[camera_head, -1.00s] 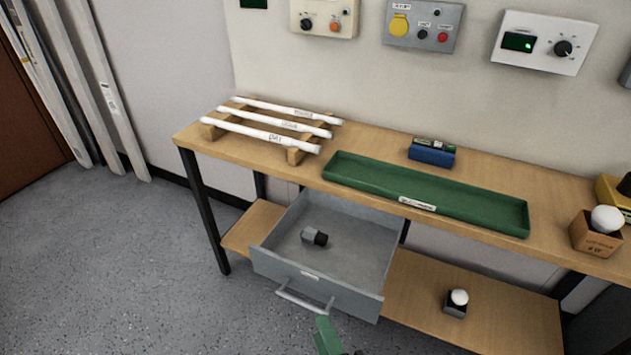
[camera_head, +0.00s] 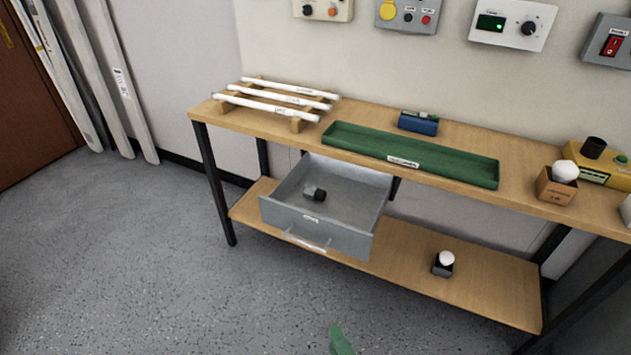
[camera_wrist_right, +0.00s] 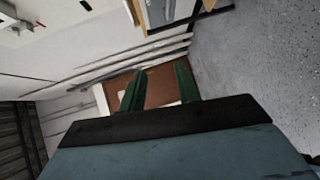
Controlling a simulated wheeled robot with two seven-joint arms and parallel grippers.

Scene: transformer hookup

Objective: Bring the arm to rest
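My right gripper (camera_wrist_right: 159,86) shows in the right wrist view with its two green fingers apart and nothing between them. In the head view only a green fingertip of it (camera_head: 340,342) shows at the bottom edge, over the floor and apart from the bench. My left gripper is not in view. The grey drawer (camera_head: 330,239) under the bench is pulled open, and a small grey and black part (camera_head: 315,193) lies in it. The gripper does not touch the drawer handle (camera_head: 305,244).
The wooden bench (camera_head: 228,117) carries white tubes on a rack (camera_head: 298,122), a green tray (camera_head: 420,165), a blue device (camera_head: 418,123), a bulb in a box (camera_head: 556,187) and a yellow device (camera_head: 600,166). A small bulb unit (camera_head: 443,264) sits on the lower shelf. The floor in front is clear.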

